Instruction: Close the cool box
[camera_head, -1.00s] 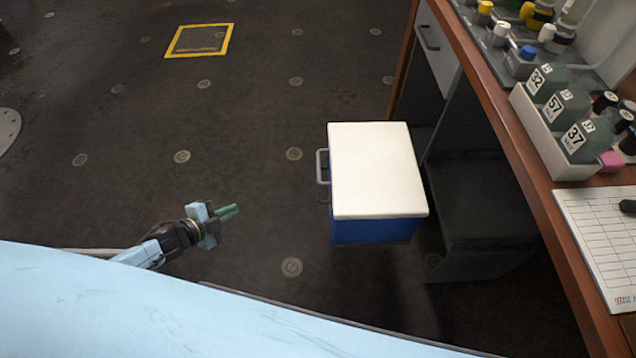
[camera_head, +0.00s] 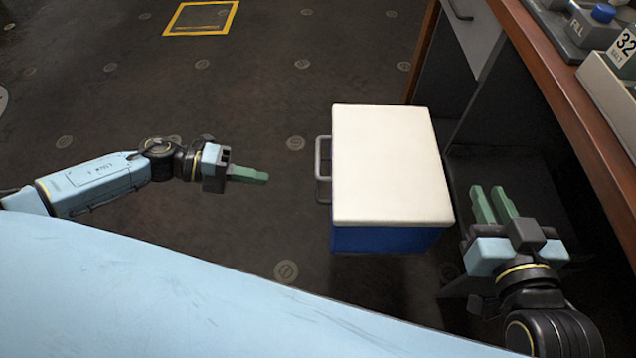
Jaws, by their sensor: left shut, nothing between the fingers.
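The cool box (camera_head: 388,239) is a blue box with a white lid (camera_head: 388,165) on top, standing in front of the bench. The lid lies flat over the box and looks closed from above. A grey handle (camera_head: 322,170) sticks out on its left side. My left gripper (camera_head: 262,177) is shut and empty, left of the handle and apart from it. My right gripper (camera_head: 492,205) is right of the box's near corner, its two green fingers parted with a gap between them and nothing in it. The box's underside is hidden.
Dark studded floor lies clear to the left, with a yellow-framed square (camera_head: 200,18) at the back.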

